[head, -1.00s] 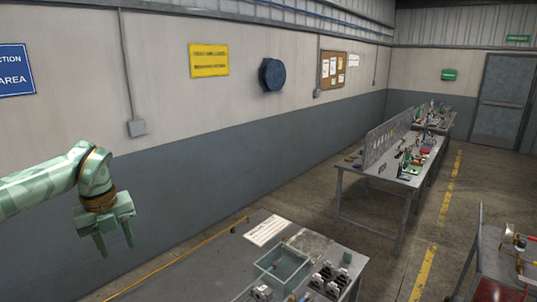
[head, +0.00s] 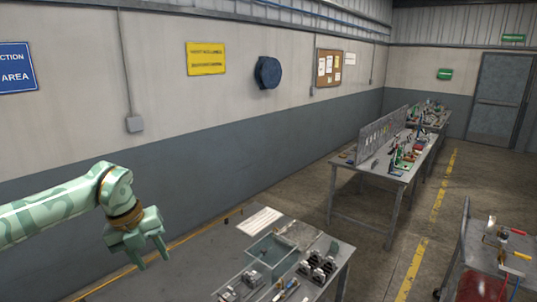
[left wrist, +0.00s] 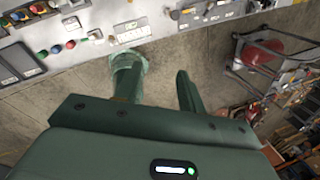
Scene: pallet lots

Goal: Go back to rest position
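My right gripper is in neither view.
A near grey table (head: 205,240) holds a bin (head: 272,256), a paper sheet (head: 260,221) and several small parts. Farther back stands a long workbench (head: 365,182) with a perforated panel. A cart (head: 478,245) stands at the right. Floor between them is clear.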

